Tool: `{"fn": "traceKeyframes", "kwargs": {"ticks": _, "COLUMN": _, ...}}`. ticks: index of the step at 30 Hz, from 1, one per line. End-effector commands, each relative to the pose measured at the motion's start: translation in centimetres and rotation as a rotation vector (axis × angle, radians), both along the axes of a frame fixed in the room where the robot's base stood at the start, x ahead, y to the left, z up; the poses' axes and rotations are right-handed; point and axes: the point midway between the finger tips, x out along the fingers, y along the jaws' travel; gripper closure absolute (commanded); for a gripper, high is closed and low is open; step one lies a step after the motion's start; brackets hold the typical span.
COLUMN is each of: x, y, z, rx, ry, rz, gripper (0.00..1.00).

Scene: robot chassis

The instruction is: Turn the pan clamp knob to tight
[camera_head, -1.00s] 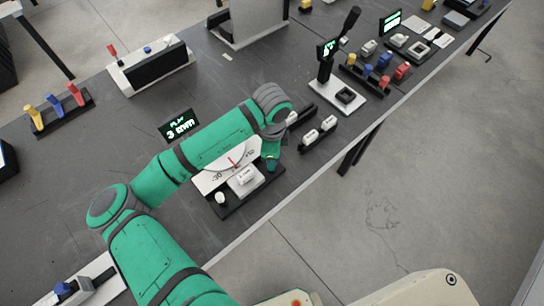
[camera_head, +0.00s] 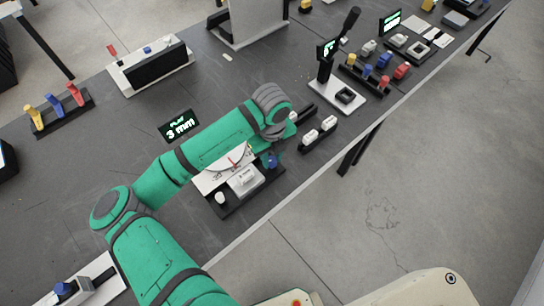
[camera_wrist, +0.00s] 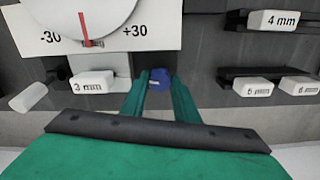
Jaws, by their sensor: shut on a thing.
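The blue knob (camera_head: 271,161), which I take for the pan clamp knob, is at the right end of the dial fixture (camera_head: 238,202). In the wrist view the knob (camera_wrist: 159,79) sits between the two green fingers of my gripper (camera_wrist: 160,77), and my gripper is shut on it. A white dial panel (camera_wrist: 110,36) marked -30 and +30 has a red pointer close to its middle. A white block (camera_wrist: 92,82) marked 3 mm is left of the fingers. My arm hides part of the dial in the head view, and the knob's setting cannot be read.
A white cylinder (camera_wrist: 28,97) lies left of the 3 mm block. A display (camera_head: 180,126) reads PLAY 3 mm. Other fixtures line the bench.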

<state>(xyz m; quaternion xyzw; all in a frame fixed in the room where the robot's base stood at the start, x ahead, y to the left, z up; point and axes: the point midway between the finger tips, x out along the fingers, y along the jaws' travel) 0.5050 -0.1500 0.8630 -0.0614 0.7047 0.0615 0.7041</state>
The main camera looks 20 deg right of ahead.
Motion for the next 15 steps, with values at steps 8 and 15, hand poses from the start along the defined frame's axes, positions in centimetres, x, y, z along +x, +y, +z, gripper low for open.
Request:
{"fn": "traceKeyframes", "kwargs": {"ticks": 8, "x": 0.11, "y": 0.13, "z": 0.01, "rx": 0.004, "ry": -0.001, "rz": -0.261, "gripper": 0.95}}
{"fn": "traceKeyframes", "kwargs": {"ticks": 15, "x": 0.10, "y": 0.12, "z": 0.00, "rx": 0.004, "ry": -0.001, "rz": -0.486, "gripper": 0.95}}
